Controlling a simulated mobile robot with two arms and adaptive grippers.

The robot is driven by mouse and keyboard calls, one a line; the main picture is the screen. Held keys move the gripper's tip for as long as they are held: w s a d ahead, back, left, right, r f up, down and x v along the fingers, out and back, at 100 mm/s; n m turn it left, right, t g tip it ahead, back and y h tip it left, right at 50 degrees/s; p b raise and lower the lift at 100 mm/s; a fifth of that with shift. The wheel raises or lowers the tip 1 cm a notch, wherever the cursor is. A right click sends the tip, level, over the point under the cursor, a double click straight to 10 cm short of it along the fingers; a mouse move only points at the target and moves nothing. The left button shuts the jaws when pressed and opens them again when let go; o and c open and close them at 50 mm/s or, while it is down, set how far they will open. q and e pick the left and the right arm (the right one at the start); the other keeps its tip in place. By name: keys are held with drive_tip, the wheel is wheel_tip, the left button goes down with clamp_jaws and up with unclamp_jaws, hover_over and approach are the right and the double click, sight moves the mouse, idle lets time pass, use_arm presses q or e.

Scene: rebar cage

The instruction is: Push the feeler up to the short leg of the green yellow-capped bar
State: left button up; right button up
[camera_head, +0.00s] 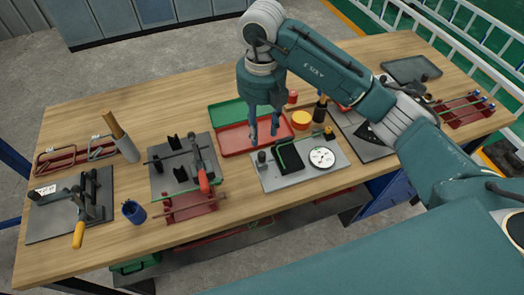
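The dial gauge (322,157) with a round white face sits on the right part of a grey plate (268,183) on the bench. A black block (289,155) stands left of the dial, with a thin green edge along it that may be the green bar. A small yellow spot (328,131) shows behind the dial; I cannot tell whether it is the bar's cap. The feeler is too small to make out. My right gripper (264,138) points down with its fingers apart and empty, above the plate's back left edge. My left gripper is out of view.
A red tray (235,140) with a green lid lies behind the plate. An orange round tin (300,119) and dark bottles stand behind the dial. A clamp fixture with a red handle (203,181) stands left. Bare wood lies at the bench's back left.

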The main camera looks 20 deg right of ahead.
sight(262, 153)
drive_tip(key=f+p, duration=0.1)
drive_tip(key=f, duration=0.3)
drive_tip(key=f+p, duration=0.1)
drive_tip(key=f, duration=0.4)
drive_tip(key=shift+d+f, duration=0.2)
drive_tip(key=shift+f, duration=0.65)
clamp_jaws()
